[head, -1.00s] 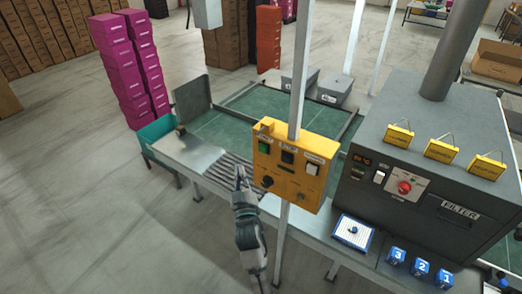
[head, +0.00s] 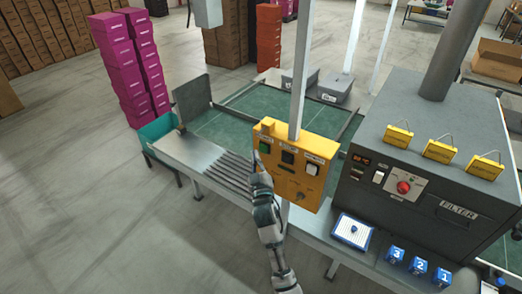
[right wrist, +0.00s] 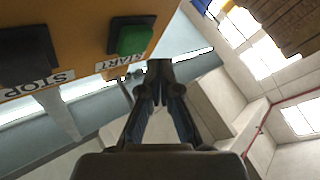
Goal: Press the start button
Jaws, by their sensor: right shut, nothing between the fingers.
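The yellow control box (head: 318,183) is mounted on a pale post. Its green start button (head: 264,147) is at the upper left of the panel, and it shows large in the right wrist view (right wrist: 131,38) above a START label. My right gripper (head: 257,162) is shut and empty, its tips just below the green button in the head view. In the right wrist view its closed tips (right wrist: 159,68) are right of and below the button; I cannot tell the gap in depth. My left gripper is not in view.
A black stop button (head: 288,156) sits right of the green one, and a white switch (head: 312,169) is further right. The metal roller conveyor (head: 228,172) runs behind my right arm. A dark machine (head: 425,150) with a red button stands to the right.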

